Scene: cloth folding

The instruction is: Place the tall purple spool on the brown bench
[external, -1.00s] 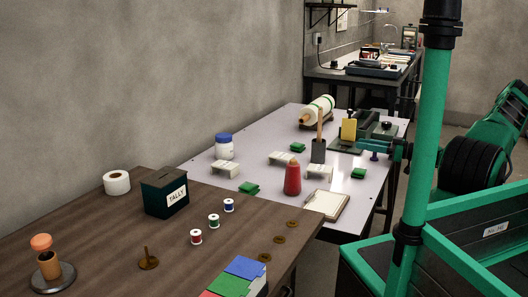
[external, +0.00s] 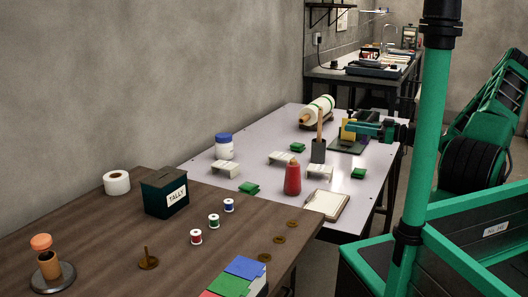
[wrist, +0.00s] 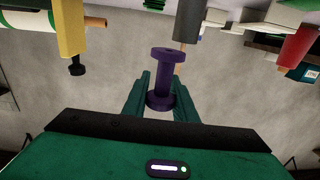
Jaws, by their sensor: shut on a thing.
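The tall purple spool (wrist: 166,78) stands between my fingers in the wrist view, flanged at both ends. My gripper (wrist: 160,92) is shut on it. In the external view my gripper (external: 354,129) is in the air over the back right of the pale table, and I cannot make out the spool clearly there. The brown bench (external: 105,222) is in the left foreground, well away from my gripper.
The bench bears a green tally box (external: 165,193), a white roll (external: 117,183), several small spools and a brass peg (external: 148,260).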

